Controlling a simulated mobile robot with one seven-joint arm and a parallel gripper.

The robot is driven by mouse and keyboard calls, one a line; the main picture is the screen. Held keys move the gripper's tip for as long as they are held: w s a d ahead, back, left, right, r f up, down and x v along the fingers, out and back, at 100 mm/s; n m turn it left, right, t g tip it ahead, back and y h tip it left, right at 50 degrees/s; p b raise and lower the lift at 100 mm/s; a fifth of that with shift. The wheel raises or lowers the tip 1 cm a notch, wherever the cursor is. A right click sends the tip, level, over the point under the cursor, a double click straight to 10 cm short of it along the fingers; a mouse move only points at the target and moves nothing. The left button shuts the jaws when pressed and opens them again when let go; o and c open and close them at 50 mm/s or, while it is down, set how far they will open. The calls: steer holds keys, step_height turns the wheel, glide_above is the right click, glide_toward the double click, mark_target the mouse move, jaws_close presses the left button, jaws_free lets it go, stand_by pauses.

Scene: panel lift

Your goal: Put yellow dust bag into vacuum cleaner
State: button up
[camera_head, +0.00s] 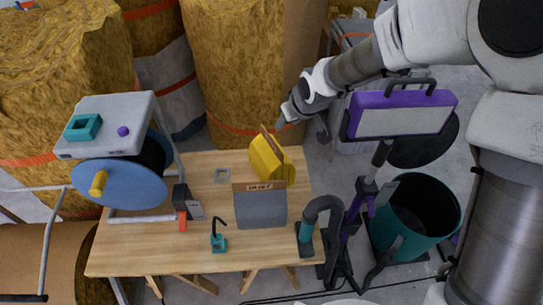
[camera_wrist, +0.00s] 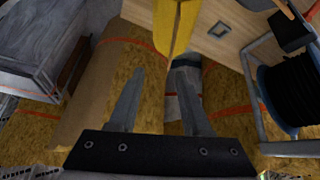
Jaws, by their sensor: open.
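The yellow dust bag (camera_head: 266,158) stands on the wooden table near its back right edge, with a thin brown strip along its top. My gripper (camera_head: 281,123) is just behind and above it. In the wrist view my gripper (camera_wrist: 160,98) is open with nothing between the fingers, and the yellow bag (camera_wrist: 172,22) is ahead of the fingertips, apart from them. An open teal drum (camera_head: 408,215) with a dark inside stands on the floor right of the table. It looks like the vacuum cleaner's body, but I cannot be sure.
A grey bag (camera_head: 261,210) with a brown labelled top stands in front of the yellow one. A purple-framed panel (camera_head: 402,115) stands above the drum. A blue reel (camera_head: 120,187), a grey hose (camera_head: 307,225) and small tools are around. Straw bales crowd the back.

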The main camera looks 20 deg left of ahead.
mark_target(272, 140)
steer(key=shift+g+h, duration=0.5)
steer(key=shift+g, duration=0.3)
steer(key=x, duration=0.2)
steer(key=a+x, duration=0.1)
steer(key=x, duration=0.2)
steer(key=b+x, duration=0.1)
steer(key=x, duration=0.2)
steer(key=shift+s+a, duration=0.25)
steer(key=shift+a+b+x, duration=0.15)
steer(key=shift+b+x, duration=0.15)
steer(key=shift+x, duration=1.15)
steer(key=shift+a+b+x, duration=0.1)
steer(key=shift+b+x, duration=0.15)
steer(key=shift+x, duration=1.15)
steer(key=shift+r, duration=0.1)
steer(key=shift+f+b, duration=0.25)
steer(key=shift+b, duration=0.05)
steer(key=shift+s, duration=0.1)
jaws_close()
